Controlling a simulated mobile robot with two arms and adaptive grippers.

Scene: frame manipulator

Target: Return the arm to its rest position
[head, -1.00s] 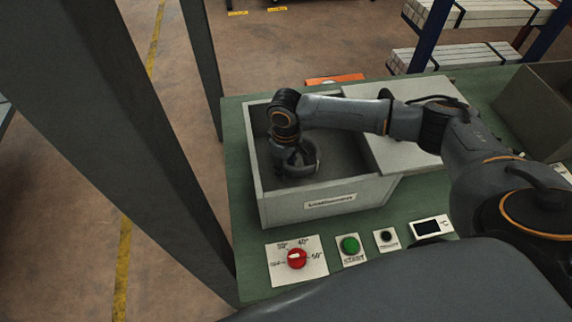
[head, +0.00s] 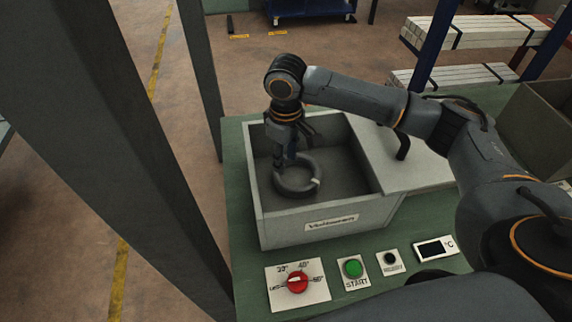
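My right arm comes in from the right and reaches over an open grey box (head: 318,224). Its gripper (head: 297,143) points down inside the box's left part. The fingers look spread apart, with nothing visible between them. A dark grey ring (head: 298,190) lies in the box just below the gripper. One finger overlaps the ring's back edge in the picture; I cannot tell whether it touches. My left gripper is not in view.
In front are a red dial (head: 297,283), a green start button (head: 353,268), a black button (head: 390,258) and a display (head: 434,249). A dark grey post (head: 120,150) stands left.

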